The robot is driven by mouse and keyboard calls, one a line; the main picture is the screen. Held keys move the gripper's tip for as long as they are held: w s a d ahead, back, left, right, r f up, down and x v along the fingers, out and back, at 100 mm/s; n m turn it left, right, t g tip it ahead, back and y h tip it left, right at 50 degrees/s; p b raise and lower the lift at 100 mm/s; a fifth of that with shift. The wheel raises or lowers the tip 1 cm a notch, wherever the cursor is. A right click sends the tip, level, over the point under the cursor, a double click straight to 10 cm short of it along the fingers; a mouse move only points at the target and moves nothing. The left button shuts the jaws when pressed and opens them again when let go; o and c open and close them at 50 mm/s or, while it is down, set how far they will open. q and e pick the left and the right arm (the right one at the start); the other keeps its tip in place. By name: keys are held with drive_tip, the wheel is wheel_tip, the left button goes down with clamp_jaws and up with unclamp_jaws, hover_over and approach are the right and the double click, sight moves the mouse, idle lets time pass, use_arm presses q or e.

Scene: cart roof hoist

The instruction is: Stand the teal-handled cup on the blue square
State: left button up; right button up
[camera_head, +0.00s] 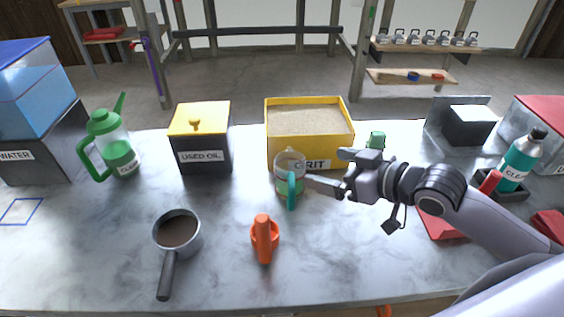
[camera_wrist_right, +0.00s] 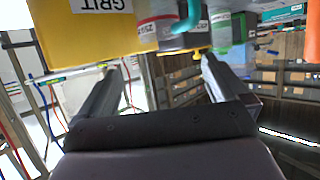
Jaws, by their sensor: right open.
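The teal-handled cup (camera_head: 289,164) is clear and stands upright on the marbled bench, just in front of the yellow grit bin. Its teal handle faces the bench's front edge; the handle (camera_wrist_right: 188,18) also shows at the top of the right wrist view. My right gripper (camera_head: 325,168) is open and empty, beside the cup on its right, with its lower finger close to the handle. I cannot tell whether that finger touches. The blue square (camera_head: 20,211) is an outline on the bench at the far left, with nothing on it. My left gripper is out of view.
The grit bin (camera_head: 310,150) and used oil box (camera_head: 203,155) stand behind. A green jug (camera_head: 119,157), a dark-filled pan (camera_head: 160,249) and an orange-red object (camera_head: 264,236) stand leftward. The water tank (camera_head: 38,150) is behind the square. Bare bench lies between pan and square.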

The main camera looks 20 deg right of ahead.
sight(292, 162)
drive_tip(key=shift+f+x, duration=0.15)
drive_tip(key=shift+x, duration=2.85)
drive_tip(key=shift+f+x, duration=0.1)
drive_tip(key=shift+x, duration=2.9)
drive_tip(key=shift+s, duration=0.15)
drive_tip(key=c, duration=1.1)
drive_tip(key=shift+r, duration=0.1)
drive_tip(key=shift+c, duration=0.2)
